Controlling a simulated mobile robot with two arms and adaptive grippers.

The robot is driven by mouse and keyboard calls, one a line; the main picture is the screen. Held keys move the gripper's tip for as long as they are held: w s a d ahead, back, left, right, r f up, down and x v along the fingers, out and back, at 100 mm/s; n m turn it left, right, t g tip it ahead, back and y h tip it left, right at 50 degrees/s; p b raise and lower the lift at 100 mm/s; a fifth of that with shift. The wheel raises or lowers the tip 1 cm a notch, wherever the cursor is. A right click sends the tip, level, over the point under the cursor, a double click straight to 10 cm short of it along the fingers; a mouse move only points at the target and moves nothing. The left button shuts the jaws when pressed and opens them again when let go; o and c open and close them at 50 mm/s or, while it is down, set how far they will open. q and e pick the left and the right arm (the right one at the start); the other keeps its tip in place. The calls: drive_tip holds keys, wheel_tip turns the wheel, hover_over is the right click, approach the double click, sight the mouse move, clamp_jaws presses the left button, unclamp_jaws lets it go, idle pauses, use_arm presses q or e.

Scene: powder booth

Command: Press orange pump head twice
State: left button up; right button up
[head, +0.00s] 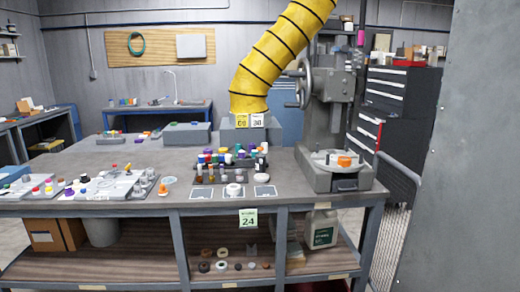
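I see a bright orange piece (345,161) on the round grey table of the drill-press-like machine (328,100) at the right end of the workbench. A smaller orange item (163,188) stands beside the right edge of a grey tray (140,193) on the left part of the bench. At this size I cannot tell which of these, if either, is a pump head. Neither of my grippers shows in the head view.
The grey workbench (100,160) spans the view, with a lower shelf. Several coloured caps stand in a dark rack (205,173) near its middle. A yellow ribbed hose (275,50) comes down behind it. A large grey panel (470,150) closes off the right side.

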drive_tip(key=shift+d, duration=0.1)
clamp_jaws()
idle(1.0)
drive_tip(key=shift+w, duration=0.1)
